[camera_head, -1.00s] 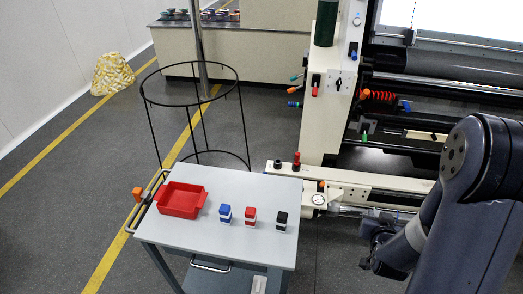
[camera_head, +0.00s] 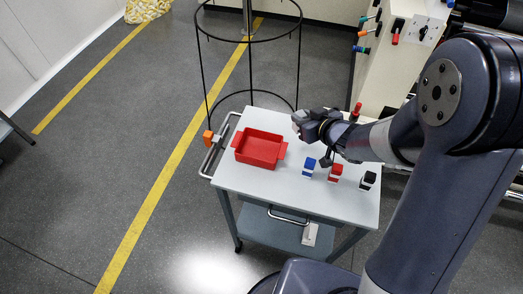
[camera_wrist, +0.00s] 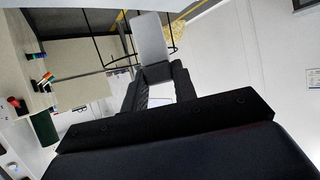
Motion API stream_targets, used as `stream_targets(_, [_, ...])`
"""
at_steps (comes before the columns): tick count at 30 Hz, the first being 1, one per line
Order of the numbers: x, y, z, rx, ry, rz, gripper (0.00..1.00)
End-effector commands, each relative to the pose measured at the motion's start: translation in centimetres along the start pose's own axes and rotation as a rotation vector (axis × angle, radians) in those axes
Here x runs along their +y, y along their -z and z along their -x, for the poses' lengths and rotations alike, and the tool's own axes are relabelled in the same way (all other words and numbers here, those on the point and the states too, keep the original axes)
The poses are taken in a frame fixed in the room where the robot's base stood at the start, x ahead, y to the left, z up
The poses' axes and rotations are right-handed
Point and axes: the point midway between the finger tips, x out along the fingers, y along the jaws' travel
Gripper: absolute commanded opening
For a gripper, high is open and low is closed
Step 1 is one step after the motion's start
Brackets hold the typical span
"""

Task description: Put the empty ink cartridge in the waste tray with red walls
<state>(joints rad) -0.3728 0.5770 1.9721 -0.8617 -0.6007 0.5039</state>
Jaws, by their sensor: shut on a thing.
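The waste tray with red walls (camera_head: 260,147) sits at the left of the grey cart top and looks empty. My gripper (camera_head: 303,121) is right of the tray and behind the capped cartridges, over the cart's far edge. In the wrist view my gripper (camera_wrist: 157,82) is shut on a plain grey block (camera_wrist: 150,38) with a dark lower end, which sticks out beyond the fingers. It looks like a cartridge; no label or colour shows. A blue (camera_head: 308,168), a red (camera_head: 335,173) and a black cartridge (camera_head: 368,180) stand upright on the cart.
The cart (camera_head: 240,178) has a rail with an orange block (camera_head: 208,137) at left. A black wire ring stand (camera_head: 204,70) stands behind it. The cream machine (camera_head: 385,60) rises behind at right. The cart top in front of the tray is clear.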

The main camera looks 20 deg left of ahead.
Motion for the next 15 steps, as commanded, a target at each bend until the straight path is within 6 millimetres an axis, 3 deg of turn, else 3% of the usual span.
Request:
stream_targets(3, [-3.8, 1.5, -1.1, 0.002, 0.124, 0.070, 0.05])
stream_targets(9, [-8.7, 3.0, -2.0, 0.002, 0.286, 0.157, 0.05])
stream_targets(15, [-10.8, 2.7, -2.6, -0.002, 0.354, 0.190, 0.05])
